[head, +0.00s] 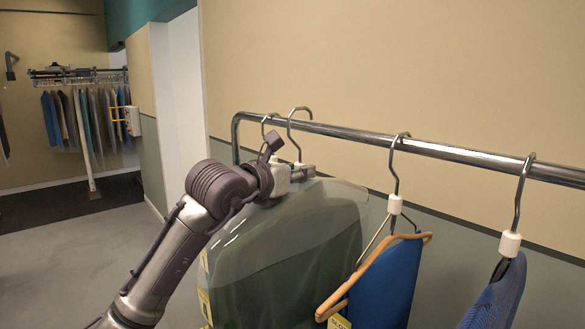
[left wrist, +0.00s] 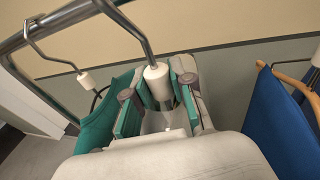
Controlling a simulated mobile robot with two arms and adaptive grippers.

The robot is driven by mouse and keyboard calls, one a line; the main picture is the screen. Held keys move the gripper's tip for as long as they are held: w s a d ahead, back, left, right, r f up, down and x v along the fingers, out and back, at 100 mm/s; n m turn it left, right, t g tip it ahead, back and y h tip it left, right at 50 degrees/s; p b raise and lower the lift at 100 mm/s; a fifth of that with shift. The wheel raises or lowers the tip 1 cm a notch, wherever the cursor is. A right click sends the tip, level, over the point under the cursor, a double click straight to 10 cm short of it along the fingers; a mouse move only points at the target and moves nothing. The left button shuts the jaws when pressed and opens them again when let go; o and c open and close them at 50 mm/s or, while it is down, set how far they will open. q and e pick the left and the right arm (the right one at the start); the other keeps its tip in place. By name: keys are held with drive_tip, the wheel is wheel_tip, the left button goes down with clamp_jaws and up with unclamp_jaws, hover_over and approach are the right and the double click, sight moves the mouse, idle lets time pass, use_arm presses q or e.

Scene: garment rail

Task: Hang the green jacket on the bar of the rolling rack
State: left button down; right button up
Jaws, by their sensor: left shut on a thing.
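The green jacket (head: 290,270) hangs under a clear plastic cover in the head view, below my left gripper. My left gripper (head: 300,173) is shut on the neck of its hanger, just below the bar. The left wrist view shows the fingers (left wrist: 158,100) around the hanger's white collar (left wrist: 157,82). The hanger's metal hook (head: 298,122) rises to the bar (head: 345,132) of the rolling rack. Its top reaches above the bar in the head view, but I cannot tell whether it rests on it. My right gripper is not in view.
A second hook (head: 266,128) is close behind, at the bar's left end. To the right hang a wooden hanger (head: 378,268) with a blue garment (head: 390,285) and another blue garment (head: 497,300). A far rack (head: 80,72) of clothes stands at the left. Open floor (head: 70,245) lies left.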

use_arm(q)
drive_tip(key=shift+w+d+r+p, duration=0.25)
drive_tip(key=shift+w+d+p, duration=0.15)
drive_tip(key=shift+w+d, duration=0.15)
drive_tip(key=shift+w+d+p, duration=0.9)
drive_tip(key=shift+w+d, duration=0.05)
drive_tip(key=shift+p+x, duration=0.65)
drive_tip(key=shift+x, duration=0.3)
drive_tip(key=shift+d+f, duration=0.2)
drive_tip(key=shift+d, duration=0.1)
drive_tip(key=shift+f+b, duration=1)
drive_tip(key=shift+b, duration=0.25)
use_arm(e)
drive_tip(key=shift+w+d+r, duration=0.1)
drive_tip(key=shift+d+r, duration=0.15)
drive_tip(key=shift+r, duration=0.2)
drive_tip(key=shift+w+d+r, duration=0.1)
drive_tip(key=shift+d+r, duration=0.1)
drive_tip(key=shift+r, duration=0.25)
